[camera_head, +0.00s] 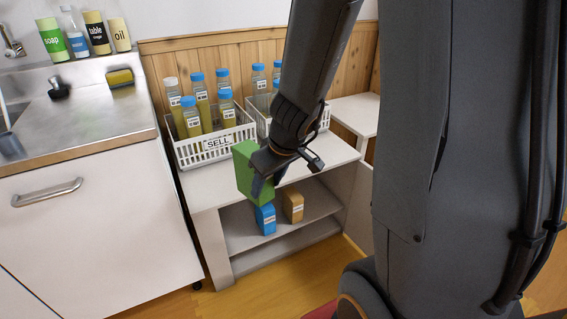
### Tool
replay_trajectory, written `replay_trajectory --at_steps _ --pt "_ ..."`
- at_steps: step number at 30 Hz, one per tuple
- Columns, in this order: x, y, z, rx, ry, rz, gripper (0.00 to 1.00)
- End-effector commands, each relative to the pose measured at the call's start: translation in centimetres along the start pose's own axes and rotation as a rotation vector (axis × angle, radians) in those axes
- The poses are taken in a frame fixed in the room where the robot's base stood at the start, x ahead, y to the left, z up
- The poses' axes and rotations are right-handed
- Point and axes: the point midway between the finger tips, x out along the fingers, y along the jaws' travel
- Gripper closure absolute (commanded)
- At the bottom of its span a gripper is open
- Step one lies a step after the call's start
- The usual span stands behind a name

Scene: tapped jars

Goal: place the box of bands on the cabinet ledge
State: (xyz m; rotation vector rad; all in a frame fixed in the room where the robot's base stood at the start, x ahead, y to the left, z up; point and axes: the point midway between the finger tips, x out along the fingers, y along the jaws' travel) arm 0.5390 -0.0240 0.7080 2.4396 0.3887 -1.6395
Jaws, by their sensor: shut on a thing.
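My gripper (260,178) is shut on a green box (247,165). The box is upright and slightly tilted, in front of the cabinet's (207,190) top edge. I see no readable label on it, so I cannot tell from print whether it is the box of bands. Below it, on the cabinet's inner shelf (240,228), stand a blue box (265,219) and a tan box (293,206), both with small white labels too small to read. The green box's lower end overlaps the blue box's top in the picture; I cannot tell whether they touch.
A white basket marked SELL (215,147) with several blue-capped bottles stands on the cabinet top. A second basket (323,122) stands behind my arm. A sink counter (95,115) is at left. The shelf has bare room right of the tan box.

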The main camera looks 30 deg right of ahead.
Motion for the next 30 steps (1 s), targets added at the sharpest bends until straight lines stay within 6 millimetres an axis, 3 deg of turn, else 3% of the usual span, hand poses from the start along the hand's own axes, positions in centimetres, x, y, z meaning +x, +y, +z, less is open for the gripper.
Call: replay_trajectory --at_steps 1,5,7,18,22,30 --pt "-1.5 0.7 -0.2 0.002 -0.002 0.000 0.83" --pt "-2.9 3.1 -0.8 -0.009 -0.005 -0.005 0.83" --pt "-3.2 5.6 -0.8 -0.017 -0.008 -0.008 0.83" --pt "-0.4 18.2 2.1 -0.080 0.000 -0.036 0.83" --pt "-0.1 19.7 2.7 -0.092 0.005 -0.039 0.83" --pt "0.1 20.4 3.0 -0.099 0.006 -0.042 0.83"
